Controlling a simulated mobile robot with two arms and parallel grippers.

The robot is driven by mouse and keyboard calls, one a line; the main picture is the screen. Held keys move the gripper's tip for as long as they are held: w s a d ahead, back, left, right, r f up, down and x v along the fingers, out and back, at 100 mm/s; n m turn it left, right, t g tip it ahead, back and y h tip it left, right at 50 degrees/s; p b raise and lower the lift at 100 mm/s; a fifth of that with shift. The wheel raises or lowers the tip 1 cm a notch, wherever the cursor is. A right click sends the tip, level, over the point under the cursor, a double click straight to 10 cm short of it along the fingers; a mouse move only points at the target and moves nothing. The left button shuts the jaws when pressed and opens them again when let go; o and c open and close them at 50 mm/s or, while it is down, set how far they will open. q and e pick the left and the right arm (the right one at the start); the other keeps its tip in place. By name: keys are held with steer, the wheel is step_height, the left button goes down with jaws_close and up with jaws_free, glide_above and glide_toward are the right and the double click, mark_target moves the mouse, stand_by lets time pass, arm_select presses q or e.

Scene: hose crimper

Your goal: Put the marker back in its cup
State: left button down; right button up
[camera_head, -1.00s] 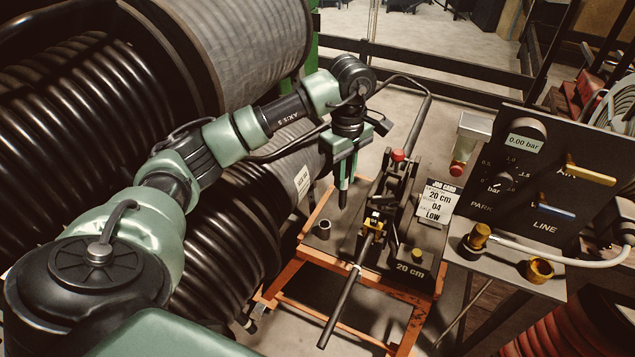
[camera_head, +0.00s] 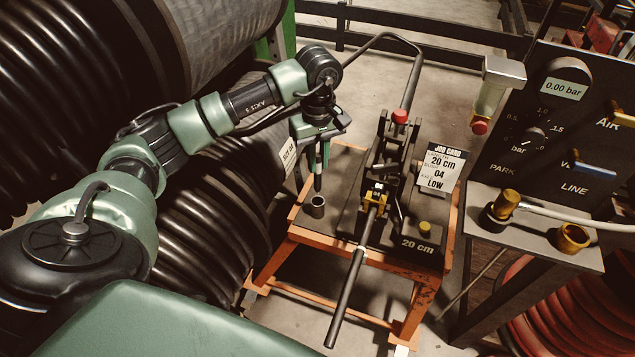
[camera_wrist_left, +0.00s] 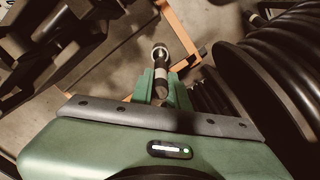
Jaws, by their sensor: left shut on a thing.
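My left gripper (camera_head: 321,150) points down and is shut on the dark marker (camera_head: 318,181). The marker hangs upright below the fingers. The small grey cup (camera_head: 317,207) stands on the left part of the orange-framed bench, directly under the marker. The marker's lower end is at the cup's mouth in the head view; I cannot tell whether it is just above or slightly inside. In the left wrist view the marker (camera_wrist_left: 161,76) runs from between the green fingers toward the cup's pale rim (camera_wrist_left: 160,50). My right gripper is not in view.
The crimper (camera_head: 385,190) with its long handle (camera_head: 347,295) stands right of the cup. A control panel (camera_head: 560,140) is at the right. Large black hose coils (camera_head: 205,200) lie close on the left.

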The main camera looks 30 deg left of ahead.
mark_target(318, 155)
arm_select(q)
step_height(318, 155, down, 9)
steer(key=shift+r, duration=0.2)
stand_by(0.3)
steer(key=shift+f, duration=0.15)
steer(key=c, duration=1.4)
jaws_free()
steer(key=shift+o, duration=0.2)
step_height(318, 155, up, 12)
steer(key=shift+r+b, duration=0.2)
steer(key=shift+b, duration=0.15)
